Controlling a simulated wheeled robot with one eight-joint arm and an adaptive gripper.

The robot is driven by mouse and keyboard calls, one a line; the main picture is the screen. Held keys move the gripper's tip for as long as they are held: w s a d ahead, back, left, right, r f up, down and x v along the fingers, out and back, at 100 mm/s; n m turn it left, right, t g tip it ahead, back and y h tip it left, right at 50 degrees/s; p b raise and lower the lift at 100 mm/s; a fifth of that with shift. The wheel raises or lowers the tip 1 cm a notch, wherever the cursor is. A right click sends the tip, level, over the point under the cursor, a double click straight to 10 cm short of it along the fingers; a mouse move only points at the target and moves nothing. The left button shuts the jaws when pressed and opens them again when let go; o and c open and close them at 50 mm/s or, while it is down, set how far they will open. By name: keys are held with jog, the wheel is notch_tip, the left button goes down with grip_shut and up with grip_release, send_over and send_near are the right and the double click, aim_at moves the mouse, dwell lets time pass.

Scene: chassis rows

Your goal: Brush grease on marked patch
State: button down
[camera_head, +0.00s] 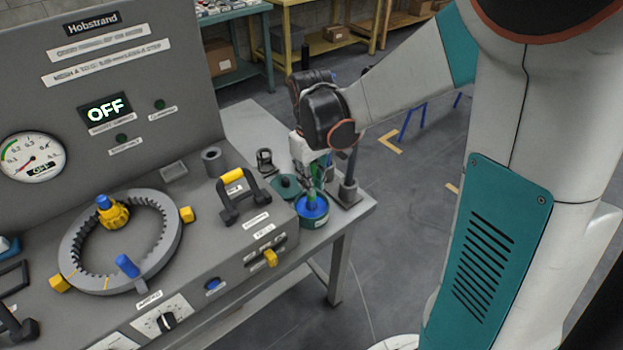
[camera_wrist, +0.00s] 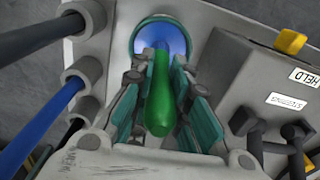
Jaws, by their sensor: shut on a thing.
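My gripper (camera_head: 314,182) is shut on the green handle of a brush (camera_wrist: 159,95), above the right part of the bench. The brush points down into a teal tin (camera_head: 314,220) with blue grease (camera_wrist: 172,36) inside; its bristle end is hidden in the tin. The teal finger pads lie on both sides of the handle in the wrist view. I cannot pick out a marked patch for certain. A grey toothed ring (camera_head: 168,245) with short orange lines on its left rim lies on the console.
A grey post stand (camera_head: 348,185) is close right of the tin. A teal lid (camera_head: 284,186) lies behind it. The console's yellow-gripped black handle (camera_head: 240,192) stands to the left. The display (camera_head: 105,110) reads OFF.

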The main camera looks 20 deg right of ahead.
jog(key=shift+r+p, duration=2.7)
jog(key=shift+r, duration=0.8)
jog(key=w+f+m, duration=0.3)
jog(key=w+m, duration=0.1)
jog(key=w, duration=0.4)
jog(key=shift+f, duration=0.2)
